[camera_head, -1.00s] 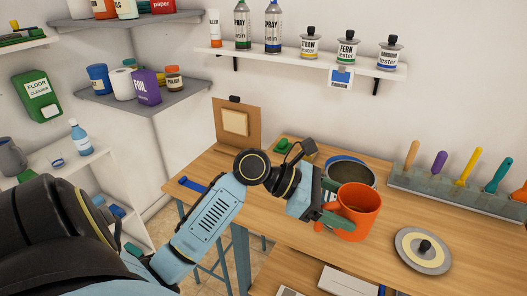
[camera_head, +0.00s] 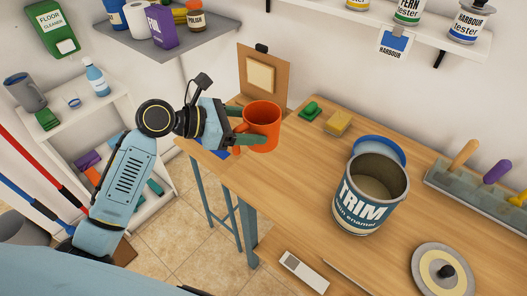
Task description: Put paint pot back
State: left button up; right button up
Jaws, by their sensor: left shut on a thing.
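An open paint can labelled TRIM (camera_head: 362,215) stands upright on the wooden workbench, with a blue lid (camera_head: 378,150) behind it. My left gripper (camera_head: 247,141) is shut on an orange mug-like pot (camera_head: 262,126) by its handle side. The pot is upright near the left end of the bench, in front of the brown board; I cannot tell if it touches the bench top. The inside of the pot is hardly visible. My right gripper is not in view.
A brown board (camera_head: 278,74) stands at the back of the workbench (camera_head: 300,170). A green item (camera_head: 310,108) and a yellow sponge (camera_head: 338,122) lie beside it. A round disc (camera_head: 440,272) lies at front right, near a tool rack (camera_head: 465,192). Bench left of the can is clear.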

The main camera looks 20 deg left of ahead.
pick_arm(q)
jog(key=shift+n+t+y, duration=0.7)
jog(key=shift+n+t, duration=0.1)
jog(key=w+d+f+p, duration=0.1)
jog(key=w, duration=0.1)
jog(key=w+d+f+p, duration=0.1)
jog(key=w+p, duration=0.1)
jog(key=w+d+f+p, duration=0.1)
jog(key=w+p, duration=0.1)
jog(key=shift+f, duration=0.3)
jog(key=shift+w+f+b, duration=0.2)
jog(key=shift+f+b, duration=1.6)
jog(key=shift+f, duration=3.75)
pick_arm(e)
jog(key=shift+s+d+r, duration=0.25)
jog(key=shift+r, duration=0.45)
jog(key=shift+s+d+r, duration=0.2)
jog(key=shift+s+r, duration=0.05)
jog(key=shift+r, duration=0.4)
pick_arm(q)
jog(key=shift+f, duration=0.15)
jog(key=o, duration=1.1)
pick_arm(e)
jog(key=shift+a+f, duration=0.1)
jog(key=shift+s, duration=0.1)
